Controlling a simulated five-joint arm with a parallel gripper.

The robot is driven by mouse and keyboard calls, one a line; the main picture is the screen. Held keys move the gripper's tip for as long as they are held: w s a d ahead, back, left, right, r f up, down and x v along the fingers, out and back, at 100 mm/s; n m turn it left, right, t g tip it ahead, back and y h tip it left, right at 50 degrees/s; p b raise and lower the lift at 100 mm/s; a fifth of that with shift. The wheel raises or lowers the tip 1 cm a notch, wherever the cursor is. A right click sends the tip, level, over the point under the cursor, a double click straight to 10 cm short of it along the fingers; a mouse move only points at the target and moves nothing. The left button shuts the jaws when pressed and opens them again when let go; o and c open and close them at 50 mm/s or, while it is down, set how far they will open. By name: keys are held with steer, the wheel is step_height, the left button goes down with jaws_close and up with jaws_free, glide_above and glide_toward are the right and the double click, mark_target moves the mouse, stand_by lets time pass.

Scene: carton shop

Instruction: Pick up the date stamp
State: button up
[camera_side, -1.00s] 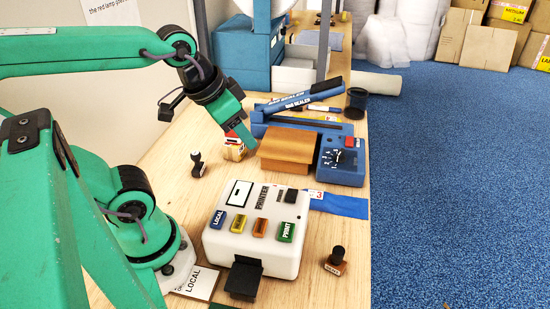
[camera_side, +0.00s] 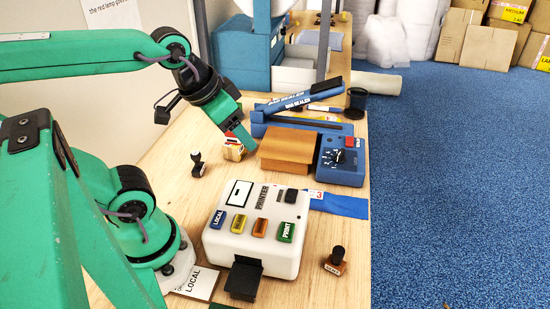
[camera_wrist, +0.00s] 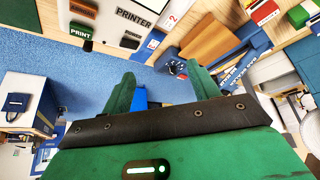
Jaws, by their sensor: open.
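Three stamp-like things show in the side view, and I cannot read which is the date stamp. A small dark stamp with a round handle (camera_side: 198,164) stands upright on the bench, left of my gripper. A wooden piece with red on it (camera_side: 232,150) stands close to my gripper's fingers. A stamp with a dark knob and orange-brown labelled base (camera_side: 336,261) stands at the front right, beside the printer. My gripper (camera_side: 249,142) hangs tilted over the bench near the brown carton. In the wrist view my gripper (camera_wrist: 160,70) is open, with nothing held between its fingers.
The white printer (camera_side: 258,218) with coloured buttons stands in front. A LOCAL card (camera_side: 197,283) lies near my base. Bare bench surrounds the small dark stamp.

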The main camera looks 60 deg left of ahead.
steer(key=shift+o, duration=1)
steer(key=shift+a, duration=0.1)
steer(key=n+g, duration=0.5)
steer(key=n, duration=1.7)
glide_toward(195, 153)
steer(key=w+d+f, duration=0.2)
steer(key=w+d, duration=0.2)
steer(key=d, duration=0.1)
steer(key=s+a+f+n, duration=0.1)
steer(key=n, duration=0.1)
steer(key=s+a+f+n, duration=0.1)
steer(key=a+n, duration=0.1)
steer(key=s+a+f+n, duration=0.1)
steer(key=f+n, duration=0.1)
steer(key=shift+s+a+g, duration=0.15)
steer(key=shift+a+g, duration=0.15)
steer(key=shift+a, duration=0.1)
steer(key=shift+f, duration=0.1)
steer(key=shift+f, duration=0.1)
